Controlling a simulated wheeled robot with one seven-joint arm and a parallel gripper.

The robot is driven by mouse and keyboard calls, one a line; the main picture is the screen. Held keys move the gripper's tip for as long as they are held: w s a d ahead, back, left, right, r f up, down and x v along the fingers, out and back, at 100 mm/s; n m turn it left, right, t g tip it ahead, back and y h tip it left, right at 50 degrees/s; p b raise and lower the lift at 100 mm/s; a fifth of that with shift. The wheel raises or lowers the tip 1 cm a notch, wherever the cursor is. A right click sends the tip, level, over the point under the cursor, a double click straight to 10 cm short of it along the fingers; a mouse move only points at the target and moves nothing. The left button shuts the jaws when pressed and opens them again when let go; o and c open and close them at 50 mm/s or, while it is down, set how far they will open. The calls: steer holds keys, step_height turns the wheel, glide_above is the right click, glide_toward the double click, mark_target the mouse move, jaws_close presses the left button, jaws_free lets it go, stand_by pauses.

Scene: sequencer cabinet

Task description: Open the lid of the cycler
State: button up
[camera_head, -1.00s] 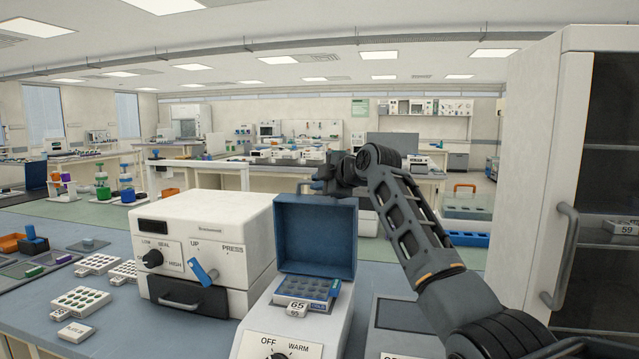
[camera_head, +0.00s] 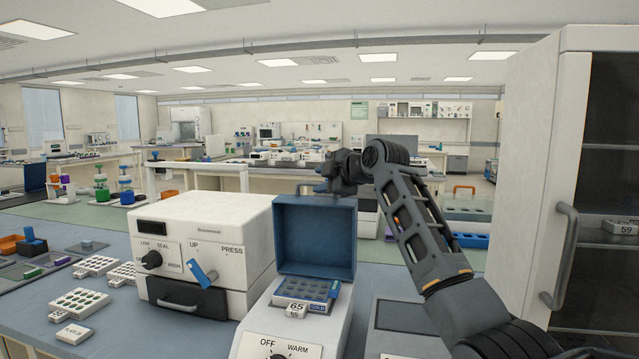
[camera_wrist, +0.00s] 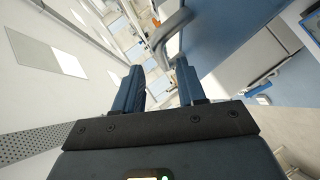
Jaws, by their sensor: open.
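The cycler (camera_head: 318,318) stands at the front centre, a white body with an OFF/WARM dial. Its blue lid (camera_head: 314,238) stands upright at the back, with its hollow inside facing me. A block of wells (camera_head: 300,291) with a tag marked 65 shows below it. My gripper (camera_head: 318,187) is at the lid's top edge, partly behind it. In the wrist view my gripper (camera_wrist: 159,67) is open, with a grey bar handle (camera_wrist: 168,36) just beyond its fingertips, beside a blue surface. I cannot tell whether they touch.
A white sealer (camera_head: 205,250) with a blue lever stands directly left of the cycler. Well plates (camera_head: 80,303) lie on the bench further left. A tall cabinet (camera_head: 545,170) with a grey handle stands close on the right.

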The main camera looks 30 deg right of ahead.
steer(key=shift+b+v, duration=0.5)
steer(key=shift+v, duration=2.35)
steer(key=shift+s, duration=0.1)
